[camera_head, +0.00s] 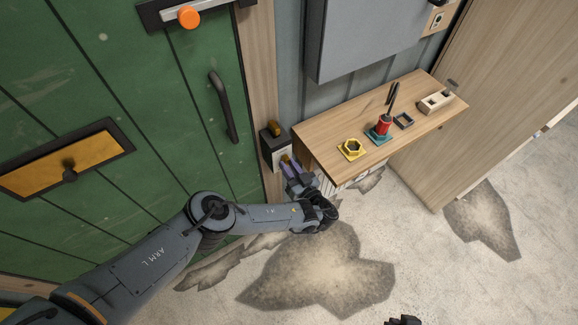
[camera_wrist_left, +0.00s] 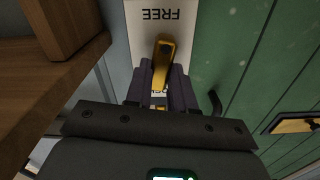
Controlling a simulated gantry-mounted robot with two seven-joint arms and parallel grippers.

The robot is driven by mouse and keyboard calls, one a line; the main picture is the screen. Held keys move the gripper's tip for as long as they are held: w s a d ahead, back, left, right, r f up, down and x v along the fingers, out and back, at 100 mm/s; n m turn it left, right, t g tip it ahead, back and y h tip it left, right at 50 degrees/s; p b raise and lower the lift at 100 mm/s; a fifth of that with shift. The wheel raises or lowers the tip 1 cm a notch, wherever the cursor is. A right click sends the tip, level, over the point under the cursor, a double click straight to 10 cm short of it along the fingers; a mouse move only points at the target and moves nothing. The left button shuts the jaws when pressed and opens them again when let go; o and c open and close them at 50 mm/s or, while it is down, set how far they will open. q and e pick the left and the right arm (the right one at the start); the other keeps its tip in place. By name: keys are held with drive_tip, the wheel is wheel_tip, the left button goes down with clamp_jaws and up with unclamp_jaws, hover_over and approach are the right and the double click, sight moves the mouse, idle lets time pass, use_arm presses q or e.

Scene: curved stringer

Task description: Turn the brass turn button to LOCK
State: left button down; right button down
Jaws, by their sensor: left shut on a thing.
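The brass turn button (camera_wrist_left: 163,58) stands roughly upright in the left wrist view, tilted slightly, on a pale label plate (camera_wrist_left: 143,35). The word FREE shows upside down at the top of the plate. More lettering lies partly hidden between the fingers, too covered to read. My left gripper (camera_wrist_left: 160,92) is shut on the button, its dark fingers on both sides. In the head view my left gripper (camera_head: 289,166) is beside the door frame, below the shelf's left corner. A dark shape (camera_head: 404,321) at the bottom edge may be part of my right gripper.
The green door (camera_head: 150,100) with a dark handle (camera_head: 223,106) is left of my gripper. A wooden shelf (camera_head: 330,132) is close on the right, holding a yellow nut-shaped piece (camera_head: 350,149), a red item (camera_head: 383,125) and a pale block (camera_head: 436,101). A grey cabinet (camera_head: 360,35) hangs above.

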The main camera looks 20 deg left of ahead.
use_arm(q)
drive_tip(key=m, duration=0.3)
drive_tip(key=shift+d+m+p, duration=0.1)
drive_tip(key=shift+m+p, duration=0.2)
drive_tip(key=m, duration=0.4)
drive_tip(key=shift+w+f+m, duration=0.1)
drive_tip(key=shift+w+m, duration=0.05)
drive_tip(key=shift+m, duration=0.15)
drive_tip(key=m, duration=0.3)
drive_tip(key=shift+m+p, duration=0.3)
drive_tip(key=shift+p, duration=0.05)
drive_tip(key=shift+s+f+m+b, duration=0.15)
drive_tip(key=shift+m+b, duration=0.1)
drive_tip(key=shift+m, duration=3.4)
drive_tip(key=shift+f+m+b, duration=0.15)
drive_tip(key=shift+m+b, duration=0.05)
drive_tip(key=shift+m, duration=3.4)
drive_tip(key=shift+s+f+m+b, duration=0.15)
drive_tip(key=shift+m+b, duration=0.1)
drive_tip(key=shift+m, duration=3.4)
drive_tip(key=shift+w, duration=0.1)
drive_tip(key=c, duration=1)
unclamp_jaws()
drive_tip(key=shift+o, duration=0.2)
